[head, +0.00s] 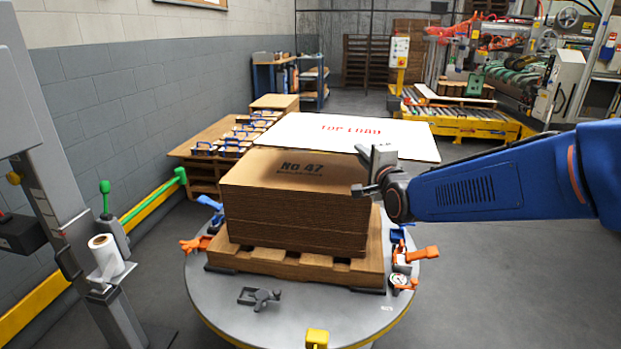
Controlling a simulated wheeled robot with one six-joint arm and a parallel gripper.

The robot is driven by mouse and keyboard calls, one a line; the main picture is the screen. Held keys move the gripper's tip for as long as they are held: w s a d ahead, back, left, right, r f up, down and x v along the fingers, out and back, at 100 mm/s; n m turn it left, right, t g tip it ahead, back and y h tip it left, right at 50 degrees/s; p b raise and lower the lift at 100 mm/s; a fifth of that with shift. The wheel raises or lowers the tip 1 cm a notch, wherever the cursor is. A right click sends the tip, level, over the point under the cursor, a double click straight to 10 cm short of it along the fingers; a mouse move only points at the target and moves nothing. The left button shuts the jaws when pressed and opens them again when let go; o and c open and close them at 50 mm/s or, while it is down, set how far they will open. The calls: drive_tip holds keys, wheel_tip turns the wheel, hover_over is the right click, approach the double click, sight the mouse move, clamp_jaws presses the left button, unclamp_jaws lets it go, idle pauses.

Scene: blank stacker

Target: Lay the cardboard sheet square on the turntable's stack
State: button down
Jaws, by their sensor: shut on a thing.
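The cardboard sheet (335,127) is white on top with red "TOP LOAD" lettering. My gripper (370,160) is shut on its near edge, right of the middle. The sheet looks roughly level and overlaps the stack's back edge in the picture, reaching past its right side. I cannot tell the gap between them. The brown stack (295,210), marked "No 47", sits on a wooden pallet (262,263) on the round grey turntable (215,300). The stack's back right corner is hidden by the sheet and my gripper.
A post with a white film roll (106,257) stands at left. Open floor lies at right.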

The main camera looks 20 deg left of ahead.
drive_tip(key=s+a+f+n+g+y, duration=0.1)
drive_tip(key=s+a+f, duration=0.1)
drive_tip(key=s+a, duration=0.6)
wheel_tip(320, 180, down, 10)
drive_tip(key=d, duration=0.1)
drive_tip(key=shift+s, duration=0.45)
drive_tip(key=shift+f, duration=0.2)
drive_tip(key=c, duration=1.9)
unclamp_jaws()
drive_tip(key=shift+r, duration=0.1)
drive_tip(key=v, duration=1.2)
drive_tip(key=shift+d, duration=0.1)
